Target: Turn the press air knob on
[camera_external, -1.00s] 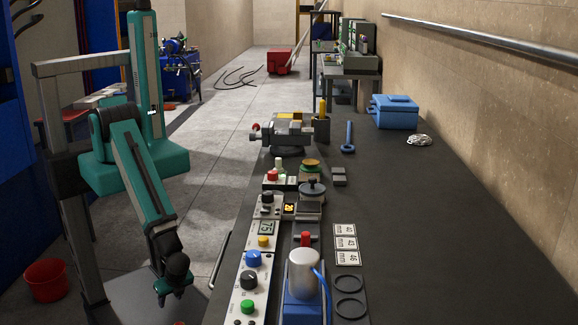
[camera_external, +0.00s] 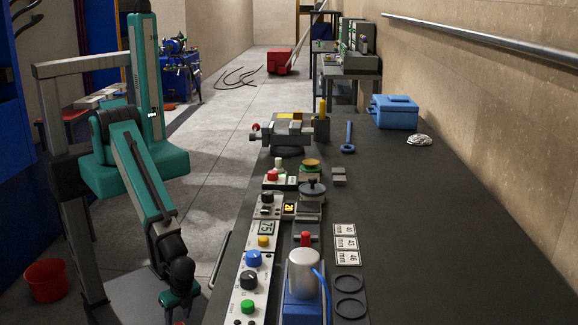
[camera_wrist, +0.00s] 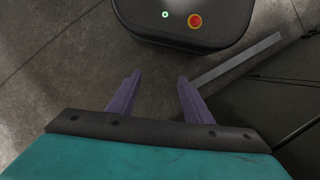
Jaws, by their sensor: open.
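A light control panel (camera_external: 262,242) runs along the near left edge of the bench. On it are a blue knob (camera_external: 253,258), a black knob (camera_external: 249,280) and a green button (camera_external: 247,306). Their labels are too small to read, so I cannot tell which knob is for the press air. A metal cylinder on a blue base (camera_external: 303,272) stands just right of the panel. My gripper (camera_external: 176,312) hangs left of the bench, apart from the panel. In the wrist view my gripper (camera_wrist: 159,76) is open and empty above the floor; no knob shows there.
A yellow button (camera_external: 263,241) and a display (camera_external: 267,228) sit farther up the panel. A vise (camera_external: 288,133) and a blue box (camera_external: 395,111) stand farther back. The bench top (camera_external: 450,240) at right is clear. A red bucket (camera_external: 45,280) is on the floor.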

